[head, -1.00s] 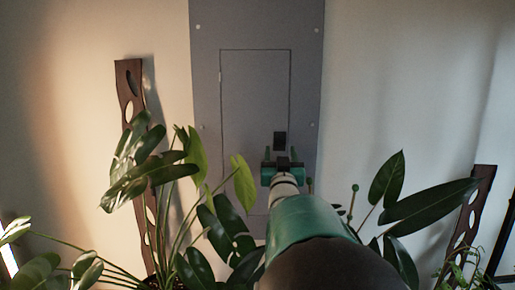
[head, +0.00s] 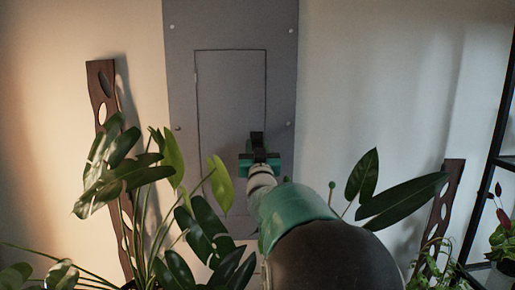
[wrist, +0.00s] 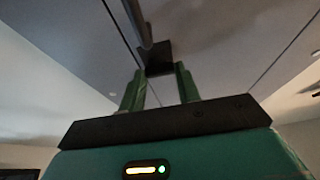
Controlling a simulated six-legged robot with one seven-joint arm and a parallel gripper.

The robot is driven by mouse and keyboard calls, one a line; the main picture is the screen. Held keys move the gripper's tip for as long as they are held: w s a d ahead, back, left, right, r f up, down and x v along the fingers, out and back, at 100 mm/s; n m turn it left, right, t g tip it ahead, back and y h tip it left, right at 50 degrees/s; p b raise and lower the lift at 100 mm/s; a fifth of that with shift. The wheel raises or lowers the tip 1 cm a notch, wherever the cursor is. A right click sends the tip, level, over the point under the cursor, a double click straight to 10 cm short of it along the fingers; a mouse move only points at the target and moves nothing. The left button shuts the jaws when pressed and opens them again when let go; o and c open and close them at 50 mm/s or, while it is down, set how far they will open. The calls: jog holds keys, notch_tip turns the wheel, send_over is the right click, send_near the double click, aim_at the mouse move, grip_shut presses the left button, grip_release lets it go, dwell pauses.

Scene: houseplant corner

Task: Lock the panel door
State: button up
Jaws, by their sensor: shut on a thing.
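The grey panel door (head: 230,95) lies flat and closed in its grey panel frame (head: 283,60) on the wall. A black latch (head: 257,136) sits at the door's right edge, low down. My gripper (head: 258,152) is right at the latch, and my arm hides the door's lower right part. In the wrist view the latch (wrist: 158,60) shows as a dark block between the tips of my two green fingers (wrist: 160,76). My gripper is shut on it. A dark bar runs up from the latch in that view. I cannot tell whether the latch is turned.
Broad-leaved plants stand close on the left (head: 200,235) and on the right (head: 385,195) of my arm. Brown wooden slats with holes lean at the left (head: 102,85) and right (head: 447,200). A black shelf frame (head: 500,130) stands at the far right. The wall above is clear.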

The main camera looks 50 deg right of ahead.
jog(key=shift+n+t+y, duration=0.3)
jog(key=shift+n, duration=0.3)
jog(key=n+t+y, duration=0.1)
jog(key=n, duration=0.1)
jog(key=n+y, duration=0.1)
jog(key=n, duration=0.2)
jog(key=shift+t, duration=0.4)
jog(key=n+y, duration=0.1)
jog(key=n, duration=0.2)
jog(key=n+t+y, duration=0.1)
jog(key=n+y, duration=0.1)
jog(key=n, duration=0.1)
jog(key=shift+s+d+r, duration=0.1)
jog(key=shift+s+d, duration=0.05)
jog(key=n+y, duration=0.1)
jog(key=n, duration=0.2)
jog(key=n+y, duration=0.1)
jog(key=n, duration=0.1)
jog(key=shift+s+r+n+g, duration=0.1)
jog(key=shift+n+g, duration=0.2)
jog(key=shift+n, duration=0.1)
jog(key=shift+d+r+n+g+y, duration=0.1)
jog(key=shift+n+g+y, duration=0.25)
jog(key=shift+n, duration=0.75)
jog(key=shift+n+g+y, duration=0.25)
jog(key=shift+n+y, duration=0.2)
jog(key=shift+n, duration=0.65)
jog(key=o, duration=1)
